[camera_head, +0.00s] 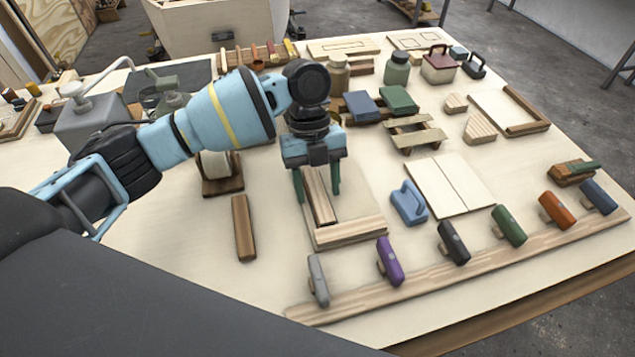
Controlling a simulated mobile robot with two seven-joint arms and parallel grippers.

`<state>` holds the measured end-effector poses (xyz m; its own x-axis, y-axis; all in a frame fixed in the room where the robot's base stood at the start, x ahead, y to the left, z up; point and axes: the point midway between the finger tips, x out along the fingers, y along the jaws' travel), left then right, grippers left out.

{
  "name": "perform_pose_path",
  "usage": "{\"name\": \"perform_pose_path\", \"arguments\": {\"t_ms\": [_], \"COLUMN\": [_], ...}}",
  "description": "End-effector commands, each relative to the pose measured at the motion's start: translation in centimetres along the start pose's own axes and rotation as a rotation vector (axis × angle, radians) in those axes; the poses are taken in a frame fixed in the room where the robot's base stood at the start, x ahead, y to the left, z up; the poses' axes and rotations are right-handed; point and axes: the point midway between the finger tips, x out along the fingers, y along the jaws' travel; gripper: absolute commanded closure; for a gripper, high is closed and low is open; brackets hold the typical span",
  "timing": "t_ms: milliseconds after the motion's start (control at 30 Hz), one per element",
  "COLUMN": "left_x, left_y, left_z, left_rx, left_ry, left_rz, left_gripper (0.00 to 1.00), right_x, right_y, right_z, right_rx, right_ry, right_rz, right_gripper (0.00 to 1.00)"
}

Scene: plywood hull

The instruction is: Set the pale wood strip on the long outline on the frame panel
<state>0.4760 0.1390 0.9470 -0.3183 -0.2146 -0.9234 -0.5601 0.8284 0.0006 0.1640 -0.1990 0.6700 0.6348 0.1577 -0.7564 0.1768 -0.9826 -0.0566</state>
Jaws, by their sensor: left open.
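A small pale frame panel (352,207) lies on the table below my left gripper. A pale wood strip (319,196) lies lengthwise along the panel's left side, and a wider pale strip (350,232) lies across its near edge. My left gripper (318,192) points down over the panel's left side. It is open, with one green finger on each side of the lengthwise strip in the picture; I cannot tell whether they touch it. The gripper hides the strip's far end, and no long outline shows clearly on the panel. My right gripper is not in view.
A darker brown strip (243,228) lies alone to the left. A blue handled block (408,203) and a pale board (449,186) lie to the right. A long rail (470,268) with several coloured handles runs along the near edge. Jars and blocks stand farther back.

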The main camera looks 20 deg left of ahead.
Motion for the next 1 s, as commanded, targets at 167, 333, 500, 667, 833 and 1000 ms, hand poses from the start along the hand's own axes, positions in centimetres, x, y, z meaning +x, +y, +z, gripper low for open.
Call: {"name": "perform_pose_path", "arguments": {"t_ms": [167, 333, 500, 667, 833, 1000], "left_x": [-0.7, -3.1, -5.7, -7.3, -7.8, -7.8], "left_y": [0.0, -0.1, -0.1, 0.0, 0.0, 0.0], "left_z": [0.0, 0.0, 0.0, 0.0, 0.0, 0.0], "left_rx": [0.0, 0.0, 0.0, 0.0, 0.0, 0.0], "left_ry": [-0.001, -0.001, 0.0, 0.0, 0.0, 0.0], "left_rz": [-0.002, -0.003, -0.002, -0.001, 0.0, 0.0], "left_gripper": [0.48, 0.48, 0.48, 0.48, 0.48, 0.48], "right_x": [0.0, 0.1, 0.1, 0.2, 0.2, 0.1], "right_y": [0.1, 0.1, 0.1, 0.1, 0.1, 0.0], "right_z": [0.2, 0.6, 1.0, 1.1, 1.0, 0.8], "right_rx": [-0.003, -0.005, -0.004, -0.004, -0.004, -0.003], "right_ry": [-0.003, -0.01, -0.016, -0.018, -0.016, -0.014], "right_rz": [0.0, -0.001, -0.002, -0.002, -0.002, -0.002], "right_gripper": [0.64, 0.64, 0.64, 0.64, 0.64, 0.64]}}
